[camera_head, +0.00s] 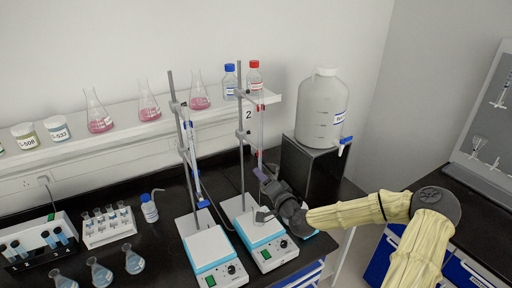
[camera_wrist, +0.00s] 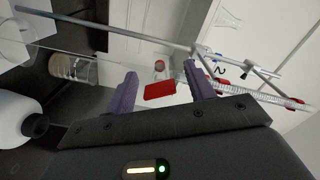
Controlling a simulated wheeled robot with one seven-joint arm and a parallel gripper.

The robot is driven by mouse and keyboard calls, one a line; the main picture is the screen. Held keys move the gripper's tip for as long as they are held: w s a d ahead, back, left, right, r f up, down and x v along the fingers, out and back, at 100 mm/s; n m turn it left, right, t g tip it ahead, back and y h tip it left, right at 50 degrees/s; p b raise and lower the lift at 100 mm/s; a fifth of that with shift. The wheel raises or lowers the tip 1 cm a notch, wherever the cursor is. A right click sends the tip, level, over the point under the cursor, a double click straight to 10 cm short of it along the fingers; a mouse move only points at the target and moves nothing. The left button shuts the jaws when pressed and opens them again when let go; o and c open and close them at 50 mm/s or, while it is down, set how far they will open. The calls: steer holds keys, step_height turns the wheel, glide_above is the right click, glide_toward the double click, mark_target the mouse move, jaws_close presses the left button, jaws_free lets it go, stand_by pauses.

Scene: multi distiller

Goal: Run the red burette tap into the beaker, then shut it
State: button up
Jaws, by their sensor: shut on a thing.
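The red tap (camera_wrist: 160,91) of the burette lies between the two purple fingers of my gripper (camera_wrist: 160,88) in the wrist view, and the jaws are shut on it. The graduated burette (camera_wrist: 240,95) runs sideways in that picture, held by red-tipped clamps. In the head view my gripper (camera_head: 264,177) is at the lower part of the red-marked burette (camera_head: 261,125) on the right stand. A clear glass vessel (camera_wrist: 72,68), which looks like the beaker, shows at the left of the wrist view. Its liquid level cannot be read. My gripper and wrist hide much of the area above the right hotplate in the head view.
The right hotplate (camera_head: 267,254) and left hotplate (camera_head: 213,262) carry stand rods. A blue-tapped burette (camera_head: 193,160) is to the left. A big white carboy (camera_head: 321,110) stands on a black box (camera_head: 304,165) behind my arm. Racks and flasks fill the bench's left side.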

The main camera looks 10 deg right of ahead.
steer(key=shift+m+b, duration=0.7)
steer(key=shift+b, duration=0.05)
steer(key=shift+r+n, duration=0.2)
steer(key=shift+n, duration=0.2)
steer(key=shift+w+f+n+b, duration=0.1)
steer(key=shift+n+b, duration=0.3)
steer(key=n+b, duration=0.1)
steer(key=n, duration=0.1)
steer(key=shift+d+n+b, duration=0.1)
steer(key=shift+n+b, duration=0.2)
steer(key=shift+n, duration=0.1)
steer(key=c, duration=0.4)
steer(key=shift+f, duration=0.1)
